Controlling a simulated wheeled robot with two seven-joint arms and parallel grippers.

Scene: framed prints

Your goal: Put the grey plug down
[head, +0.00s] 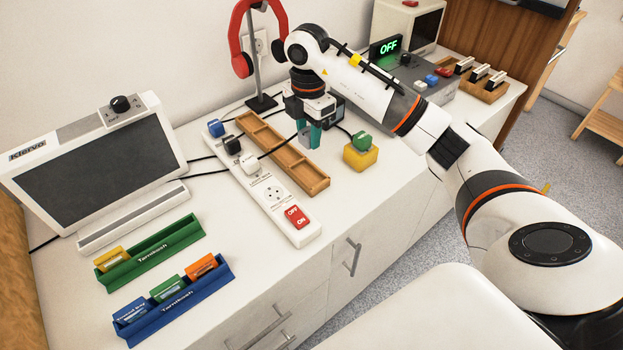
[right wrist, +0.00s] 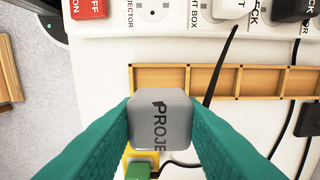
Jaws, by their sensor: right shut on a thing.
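My right gripper (head: 309,137) has teal fingers shut on a grey plug (right wrist: 160,119). The plug's face shows the letters "PROJE". In the head view the plug is mostly hidden between the fingers. The gripper points down beside the wooden compartment tray (head: 283,152). In the right wrist view the plug overlaps the near edge of the tray (right wrist: 228,97); its height above the counter I cannot tell. My left gripper is not in view.
A white power strip (head: 267,198) holds blue, black and white plugs, with an empty socket near its red switch (head: 297,216). A yellow block (head: 361,158) with a green plug (head: 361,141) stands right of the tray. Cables cross the counter.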

